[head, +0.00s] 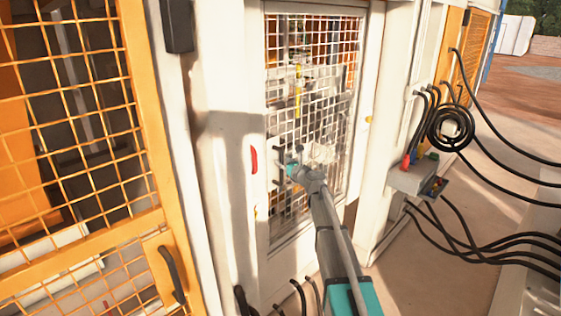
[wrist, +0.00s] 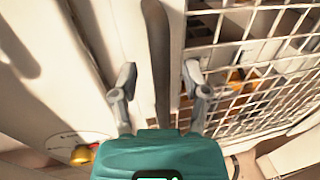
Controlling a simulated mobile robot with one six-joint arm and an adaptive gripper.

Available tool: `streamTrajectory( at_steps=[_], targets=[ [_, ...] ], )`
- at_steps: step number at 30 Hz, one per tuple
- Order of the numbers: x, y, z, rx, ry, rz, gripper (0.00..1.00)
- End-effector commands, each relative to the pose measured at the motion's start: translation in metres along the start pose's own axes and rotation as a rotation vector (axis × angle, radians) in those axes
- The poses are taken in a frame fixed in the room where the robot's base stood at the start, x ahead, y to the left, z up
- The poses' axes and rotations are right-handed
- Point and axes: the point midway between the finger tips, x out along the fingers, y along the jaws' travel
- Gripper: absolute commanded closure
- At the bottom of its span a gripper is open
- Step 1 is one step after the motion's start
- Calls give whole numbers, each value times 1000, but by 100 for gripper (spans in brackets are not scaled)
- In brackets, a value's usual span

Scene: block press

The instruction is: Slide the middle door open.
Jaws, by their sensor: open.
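The middle door (head: 262,190) is a white-framed panel with white wire mesh, in the centre of the head view. Its mesh also shows at the right of the wrist view (wrist: 262,60). A dark vertical handle (head: 277,153) sits on the door's left side. In the wrist view the handle (wrist: 157,40) is a dark bar running down between my two fingers. My gripper (wrist: 157,76) is open, with one finger on each side of the bar in the picture. In the head view my gripper (head: 290,169) is at the handle. I cannot tell whether it touches.
An orange mesh door (head: 146,100) with a dark handle (head: 172,275) stands at the left. A junction box (head: 412,180) with black cables is at the right. A coiled black hose (head: 451,128) hangs there. Open floor (head: 430,215) shows between.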

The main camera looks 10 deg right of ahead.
Motion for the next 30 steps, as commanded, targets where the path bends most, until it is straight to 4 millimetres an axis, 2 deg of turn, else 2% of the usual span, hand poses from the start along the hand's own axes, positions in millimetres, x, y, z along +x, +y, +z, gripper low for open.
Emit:
streamTrajectory(
  at_steps=[1, 6, 17, 20, 27, 30],
  targets=[
    [7, -1, 0, 0, 0, 1, 41],
    [16, -1, 0, 0, 0, 0, 41],
    [18, -1, 0, 0, 0, -1, 41],
    [18, -1, 0, 0, 0, -1, 55],
    [18, -1, 0, 0, 0, -1, 100],
    [18, -1, 0, 0, 0, -1, 100]
  ],
)
